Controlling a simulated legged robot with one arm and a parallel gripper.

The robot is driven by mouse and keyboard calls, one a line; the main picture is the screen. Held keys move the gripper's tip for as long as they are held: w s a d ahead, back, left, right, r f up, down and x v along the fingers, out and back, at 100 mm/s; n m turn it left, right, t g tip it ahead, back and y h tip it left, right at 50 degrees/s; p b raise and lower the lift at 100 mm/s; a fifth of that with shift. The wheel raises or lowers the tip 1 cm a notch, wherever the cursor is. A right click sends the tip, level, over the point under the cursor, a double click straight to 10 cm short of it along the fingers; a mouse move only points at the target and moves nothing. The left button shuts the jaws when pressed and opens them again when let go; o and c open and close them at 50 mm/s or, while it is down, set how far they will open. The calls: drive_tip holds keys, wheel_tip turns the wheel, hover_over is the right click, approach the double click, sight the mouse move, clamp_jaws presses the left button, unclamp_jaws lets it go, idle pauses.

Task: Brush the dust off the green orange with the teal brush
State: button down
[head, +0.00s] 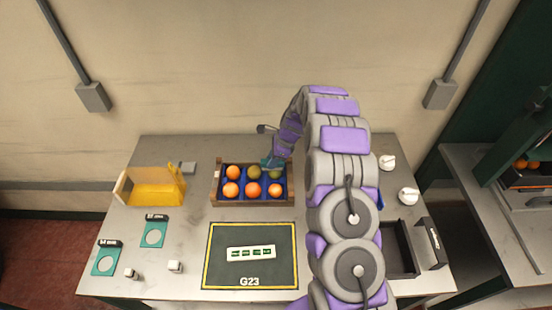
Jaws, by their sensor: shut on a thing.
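A wooden crate (252,203) with a blue insert stands on the table and holds several fruits in two rows. Two back-row fruits look olive green: the middle one (254,174) and the right one (276,173). I cannot tell dust on either at this size. The teal brush (272,162) is at the crate's back right edge, just above or touching the right green fruit; I cannot tell which. My gripper (275,153) is shut on the brush, with my arm reaching in from the right. The jaws are small and partly hidden.
A yellow translucent bin (154,191) stands left of the crate. A dark mat marked G23 (270,277) lies in front. Teal cards (154,233) and small white blocks (175,267) lie front left. White knobs (388,162) and a black tray (402,262) are at the right.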

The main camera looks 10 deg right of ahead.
drive_tip(key=shift+a+r, duration=0.1)
drive_tip(key=shift+a, duration=0.35)
drive_tip(key=shift+s+d+p, duration=0.15)
drive_tip(key=shift+d, duration=0.55)
drive_tip(key=shift+s+d+p, duration=0.1)
drive_tip(key=shift+d+p, duration=0.05)
drive_tip(key=shift+d, duration=0.55)
drive_tip(key=shift+w+a+p, duration=0.15)
drive_tip(key=shift+a+p, duration=0.1)
drive_tip(key=shift+a, duration=0.45)
drive_tip(key=shift+w+a+p, duration=0.15)
drive_tip(key=shift+a+p, duration=0.1)
drive_tip(key=shift+a, duration=0.45)
drive_tip(key=shift+s+d, duration=0.15)
drive_tip(key=shift+d, duration=0.55)
drive_tip(key=shift+s+d, duration=0.15)
drive_tip(key=shift+d, duration=0.55)
drive_tip(key=shift+w+a+p, duration=0.15)
drive_tip(key=shift+a+p, duration=0.25)
drive_tip(key=shift+a, duration=0.3)
drive_tip(key=shift+w+a+p, duration=0.1)
drive_tip(key=shift+a+p, duration=0.25)
drive_tip(key=shift+a, duration=0.35)
drive_tip(key=shift+d, duration=0.2)
drive_tip(key=shift+s+d, duration=0.25)
drive_tip(key=shift+d, duration=0.95)
